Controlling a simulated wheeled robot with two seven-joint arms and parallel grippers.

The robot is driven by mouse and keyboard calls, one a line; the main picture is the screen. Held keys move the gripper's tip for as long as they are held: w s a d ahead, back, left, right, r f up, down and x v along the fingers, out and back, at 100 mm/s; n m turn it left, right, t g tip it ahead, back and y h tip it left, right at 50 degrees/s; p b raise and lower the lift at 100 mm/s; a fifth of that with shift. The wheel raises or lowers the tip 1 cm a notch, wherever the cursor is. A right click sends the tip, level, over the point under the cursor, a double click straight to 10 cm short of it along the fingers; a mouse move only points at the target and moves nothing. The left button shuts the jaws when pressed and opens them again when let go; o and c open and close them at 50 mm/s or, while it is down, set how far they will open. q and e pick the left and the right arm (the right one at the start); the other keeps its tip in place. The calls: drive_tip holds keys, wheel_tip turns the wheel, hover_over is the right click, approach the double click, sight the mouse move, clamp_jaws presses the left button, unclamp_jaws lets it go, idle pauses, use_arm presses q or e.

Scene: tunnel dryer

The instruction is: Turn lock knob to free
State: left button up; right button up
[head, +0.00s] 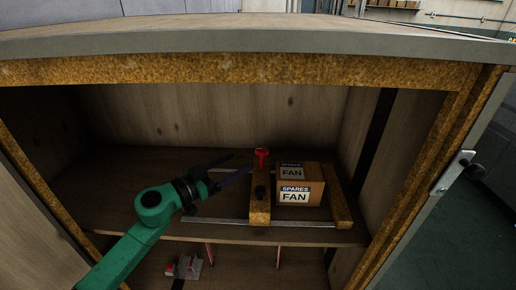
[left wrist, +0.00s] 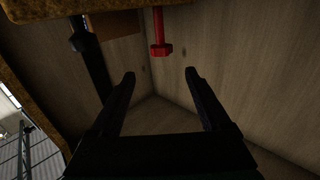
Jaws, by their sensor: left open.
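A red knob (head: 262,153) stands at the far end of a yellowish wooden bar (head: 260,213) on the cabinet shelf. A small black knob (head: 260,191) sits nearer the front of the same bar. I cannot tell from a label which is the lock knob. My left gripper (head: 240,163) is open and empty, just left of the bar, its fingers pointing toward the red knob. In the left wrist view the red knob (left wrist: 160,47) shows beyond the gap between the open fingers (left wrist: 159,76), apart from them. My right gripper is not in view.
A cardboard box marked SPARES FAN (head: 310,191) stands right of the bar, with a second wooden bar (head: 337,205) beyond it. A metal rail (head: 220,221) runs along the shelf front. The cabinet's top edge (head: 240,69) hangs above. The shelf's left part is clear.

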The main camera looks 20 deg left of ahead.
sight(257, 152)
use_arm(q)
drive_tip(key=x, duration=0.8)
drive_tip(key=shift+w+a+f+p, duration=0.1)
drive_tip(key=shift+w+p, duration=0.2)
drive_tip(key=shift+p, duration=0.1)
drive_tip(key=shift+w+d, duration=0.35)
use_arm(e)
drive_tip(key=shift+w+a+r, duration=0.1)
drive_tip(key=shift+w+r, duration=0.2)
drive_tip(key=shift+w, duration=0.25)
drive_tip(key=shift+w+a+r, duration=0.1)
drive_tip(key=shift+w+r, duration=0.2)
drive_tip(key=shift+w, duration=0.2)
